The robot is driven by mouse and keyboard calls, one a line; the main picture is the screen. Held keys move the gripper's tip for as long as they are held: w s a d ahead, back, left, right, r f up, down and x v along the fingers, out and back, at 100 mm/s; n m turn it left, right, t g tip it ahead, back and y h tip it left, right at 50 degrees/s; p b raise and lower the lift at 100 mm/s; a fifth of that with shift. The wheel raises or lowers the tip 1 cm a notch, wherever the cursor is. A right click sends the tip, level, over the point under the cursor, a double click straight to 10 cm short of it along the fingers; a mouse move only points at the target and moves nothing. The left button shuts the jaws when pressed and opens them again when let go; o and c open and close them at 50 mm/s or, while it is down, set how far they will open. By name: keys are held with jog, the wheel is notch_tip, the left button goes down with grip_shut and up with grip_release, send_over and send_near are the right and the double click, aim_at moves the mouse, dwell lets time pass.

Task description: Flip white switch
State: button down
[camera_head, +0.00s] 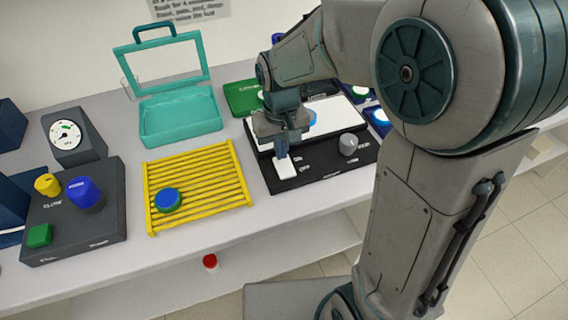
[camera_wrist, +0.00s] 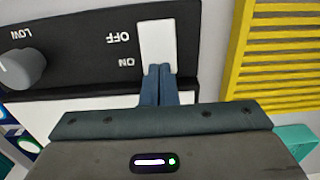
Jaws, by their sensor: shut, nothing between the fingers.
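The white switch (camera_head: 286,168) is on the front of a black panel (camera_head: 318,170), towards its left end. In the wrist view the white switch (camera_wrist: 157,44) stands beside the labels OFF and ON. My gripper (camera_head: 281,150) is over the switch. In the wrist view its two fingers (camera_wrist: 159,72) are shut together with nothing between them. The fingertips are at the ON-side end of the switch and appear to touch it or nearly so. The fingers cover that end of the switch.
A grey knob (camera_head: 348,144) is on the same panel, to the right. A yellow slatted rack (camera_head: 240,185) with a blue-green disc (camera_head: 168,199) lies left. A teal open case (camera_head: 180,118) stands behind. A dark button box (camera_head: 75,228) stands far left.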

jog(key=shift+f+b, duration=0.3)
jog(key=shift+f, duration=0.2)
jog(key=shift+r+p, duration=2.8)
jog(key=shift+r, duration=0.8)
jog(key=s+d+r+m+t, duration=0.3)
jog(key=s+d+r, duration=0.2)
jog(key=s+d, duration=0.6)
jog(key=shift+s+d, duration=0.4)
jog(key=shift+s, duration=0.5)
jog(key=shift+r, duration=0.1)
